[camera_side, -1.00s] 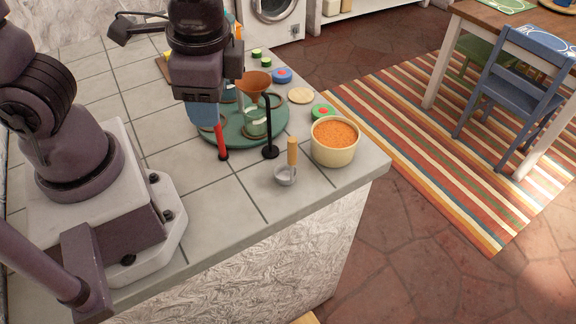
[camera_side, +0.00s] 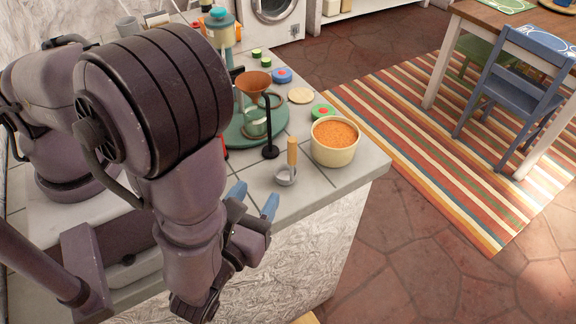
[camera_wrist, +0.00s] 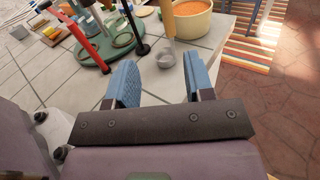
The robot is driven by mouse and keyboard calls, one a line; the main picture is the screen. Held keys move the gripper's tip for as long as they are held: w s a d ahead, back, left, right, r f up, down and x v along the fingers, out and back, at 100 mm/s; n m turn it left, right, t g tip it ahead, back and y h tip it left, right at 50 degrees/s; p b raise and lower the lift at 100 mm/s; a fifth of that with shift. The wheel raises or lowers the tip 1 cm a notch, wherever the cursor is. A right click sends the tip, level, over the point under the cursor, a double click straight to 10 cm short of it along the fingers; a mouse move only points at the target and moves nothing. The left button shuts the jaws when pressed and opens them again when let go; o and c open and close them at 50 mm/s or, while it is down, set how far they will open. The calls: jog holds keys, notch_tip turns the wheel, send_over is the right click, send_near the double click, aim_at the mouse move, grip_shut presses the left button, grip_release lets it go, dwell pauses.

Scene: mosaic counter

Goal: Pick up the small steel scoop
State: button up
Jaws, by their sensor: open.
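The small steel scoop (camera_side: 286,179) stands on the tiled counter with its wooden handle (camera_side: 292,151) pointing up. In the wrist view the scoop's steel bowl (camera_wrist: 166,60) shows just beyond the gap between my fingers. My gripper (camera_side: 254,200) is open, with its two blue fingers apart and nothing between them. It is at the counter's front edge, on the near side of the scoop and a little left of it. In the wrist view my gripper (camera_wrist: 160,82) points toward the scoop, which is apart from both fingers.
A cream bowl of orange grains (camera_side: 334,154) stands close right of the scoop. Behind and left are a black stand (camera_side: 270,151) holding a copper funnel (camera_side: 252,82) and a round green tray (camera_side: 236,134). The counter's front edge is near my gripper.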

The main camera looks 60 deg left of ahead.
aim_at(290, 149)
jog(key=shift+t, duration=0.4)
jog(key=x, duration=0.7)
jog(key=shift+w+d+r, duration=0.2)
jog(key=shift+w+r, duration=0.05)
jog(key=shift+w, duration=0.2)
jog(key=shift+x, duration=2.75)
jog(key=shift+f, duration=0.2)
jog(key=shift+c, duration=0.2)
grip_shut()
